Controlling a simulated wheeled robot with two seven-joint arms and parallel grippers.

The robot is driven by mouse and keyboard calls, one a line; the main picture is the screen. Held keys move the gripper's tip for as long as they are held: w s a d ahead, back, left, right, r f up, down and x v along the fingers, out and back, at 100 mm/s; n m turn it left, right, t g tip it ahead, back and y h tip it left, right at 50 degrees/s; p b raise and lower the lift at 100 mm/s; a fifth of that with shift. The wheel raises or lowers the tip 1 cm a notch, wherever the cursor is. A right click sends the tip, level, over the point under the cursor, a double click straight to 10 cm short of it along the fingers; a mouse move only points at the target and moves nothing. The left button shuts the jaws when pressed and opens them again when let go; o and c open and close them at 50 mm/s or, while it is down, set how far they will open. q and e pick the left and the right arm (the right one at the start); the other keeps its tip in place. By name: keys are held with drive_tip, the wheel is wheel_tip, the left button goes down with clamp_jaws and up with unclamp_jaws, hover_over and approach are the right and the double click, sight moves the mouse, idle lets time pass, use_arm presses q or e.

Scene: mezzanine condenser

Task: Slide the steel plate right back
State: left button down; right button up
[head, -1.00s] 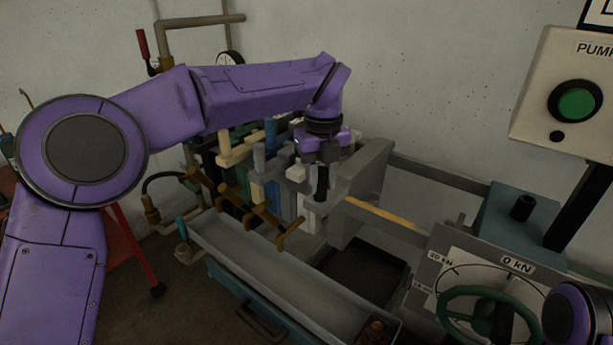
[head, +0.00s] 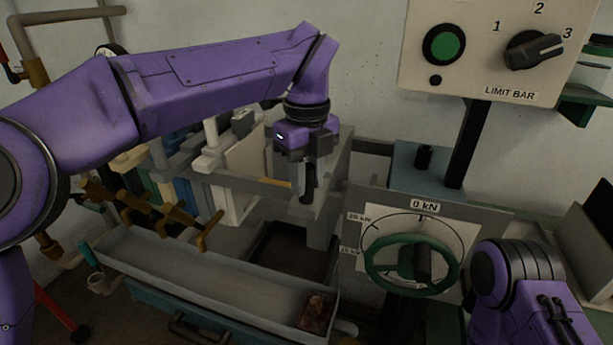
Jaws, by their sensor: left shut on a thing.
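The steel plate (head: 335,180) is a thick grey upright plate hanging across the side rails in the middle of the head view. My left gripper (head: 307,182) is shut on its dark handle at the near side and partly hides the plate. The plate stands right of the pale end of the plate stack (head: 245,165), with a clear gap and a yellow strip (head: 276,182) of the rail between them. The plate's right side is close to the gauge panel (head: 362,200). My right gripper is out of view.
Several brown handles (head: 150,213) stick out at the left over a long grey trough (head: 190,270). A green handwheel (head: 411,265) stands before the dial at right. A control box (head: 490,50) with a green button hangs above. Below the gap is a dark opening (head: 290,250).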

use_arm(q)
drive_tip(key=shift+f, duration=0.1)
drive_tip(key=c, duration=0.8)
unclamp_jaws()
drive_tip(key=shift+a, duration=0.1)
drive_tip(key=shift+c, duration=0.2)
wheel_tip(320, 180, up, 11)
drive_tip(key=p, duration=0.3)
drive_tip(key=shift+f, duration=0.2)
